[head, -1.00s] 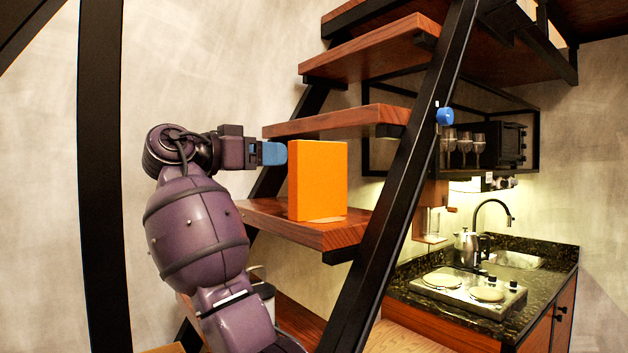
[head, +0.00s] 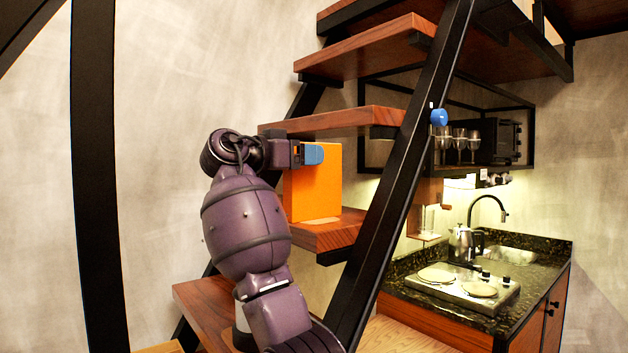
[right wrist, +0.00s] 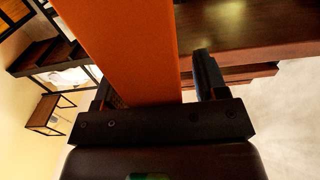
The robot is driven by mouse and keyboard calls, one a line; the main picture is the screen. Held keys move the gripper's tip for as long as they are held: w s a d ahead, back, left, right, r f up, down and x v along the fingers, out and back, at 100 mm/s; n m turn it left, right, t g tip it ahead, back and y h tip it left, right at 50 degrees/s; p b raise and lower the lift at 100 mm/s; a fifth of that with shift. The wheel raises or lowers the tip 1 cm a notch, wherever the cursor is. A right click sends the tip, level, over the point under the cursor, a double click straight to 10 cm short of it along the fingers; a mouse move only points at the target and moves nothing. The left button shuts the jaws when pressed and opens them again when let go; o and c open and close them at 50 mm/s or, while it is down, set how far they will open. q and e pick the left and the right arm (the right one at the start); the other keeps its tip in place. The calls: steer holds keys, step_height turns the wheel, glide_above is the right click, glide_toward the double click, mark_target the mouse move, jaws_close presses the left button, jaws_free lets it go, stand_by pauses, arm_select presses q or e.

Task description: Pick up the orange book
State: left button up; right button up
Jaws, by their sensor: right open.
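The orange book (head: 318,190) stands upright on a wooden stair tread (head: 325,235). My right gripper (head: 313,154), with blue fingers, is at the upper part of the book and covers some of its front in the head view. In the right wrist view the book (right wrist: 130,45) runs between the two dark fingers of my open right gripper (right wrist: 155,88). A narrow gap shows between the book and the right-hand finger; contact at the left-hand finger cannot be told. My left gripper is not in view.
Another stair tread (head: 335,122) lies just above and behind the gripper. A black slanted stair beam (head: 400,185) runs close to the right of the book. A kitchen counter (head: 545,262) with a hob and kettle stands further right.

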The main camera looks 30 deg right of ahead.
jaws_close()
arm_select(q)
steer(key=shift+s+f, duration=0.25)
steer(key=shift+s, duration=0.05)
arm_select(e)
steer(key=shift+r, duration=0.1)
